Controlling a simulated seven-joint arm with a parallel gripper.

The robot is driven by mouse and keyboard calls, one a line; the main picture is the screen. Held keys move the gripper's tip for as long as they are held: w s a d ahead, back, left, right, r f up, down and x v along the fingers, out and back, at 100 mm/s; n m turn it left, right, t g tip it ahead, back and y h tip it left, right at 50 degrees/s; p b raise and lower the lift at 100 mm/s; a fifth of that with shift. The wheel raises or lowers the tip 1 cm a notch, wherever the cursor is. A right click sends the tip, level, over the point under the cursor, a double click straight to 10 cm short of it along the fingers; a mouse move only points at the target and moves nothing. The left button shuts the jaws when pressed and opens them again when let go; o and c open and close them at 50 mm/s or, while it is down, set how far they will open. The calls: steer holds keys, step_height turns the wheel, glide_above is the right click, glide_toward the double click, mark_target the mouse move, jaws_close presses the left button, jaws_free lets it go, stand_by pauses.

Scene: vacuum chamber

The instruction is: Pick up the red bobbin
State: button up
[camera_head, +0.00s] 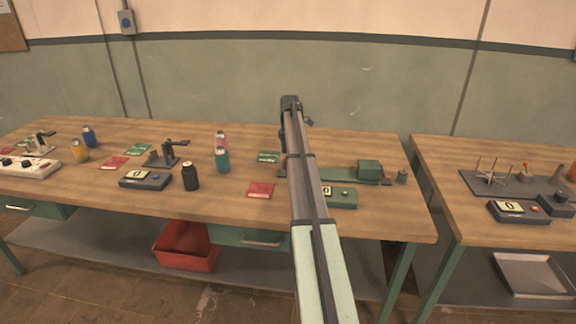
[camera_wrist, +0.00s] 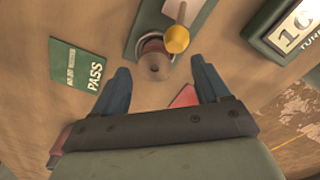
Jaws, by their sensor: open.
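In the wrist view, a bobbin with a reddish body and a brown round top (camera_wrist: 155,65) sits at the end of a green base (camera_wrist: 138,35). A yellow knob (camera_wrist: 177,39) on a metal rod stands close beside it. My gripper (camera_wrist: 161,72) is open and empty. Its two blue fingers point toward the bobbin, which shows between and slightly beyond their tips. I cannot tell the height gap. In the head view, my arm covers the bobbin's area and my fingers cannot be made out; the green winder (camera_head: 340,175) shows right of my arm.
A counter display (camera_wrist: 290,32) stands to the right in the wrist view. A green PASS card (camera_wrist: 78,63) lies left, and part of a red card (camera_wrist: 185,97) shows between the fingers. A teal-and-pink bottle (camera_head: 222,158) and a black bottle (camera_head: 190,177) stand left of my arm on the wooden table (camera_head: 395,220).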

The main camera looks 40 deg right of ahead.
steer(key=shift+w+f, duration=0.2)
steer(key=shift+f, duration=1.1)
steer(key=shift+w+f, duration=0.15)
steer(key=shift+f, duration=1.15)
steer(key=shift+r, duration=0.1)
steer(key=c, duration=1.2)
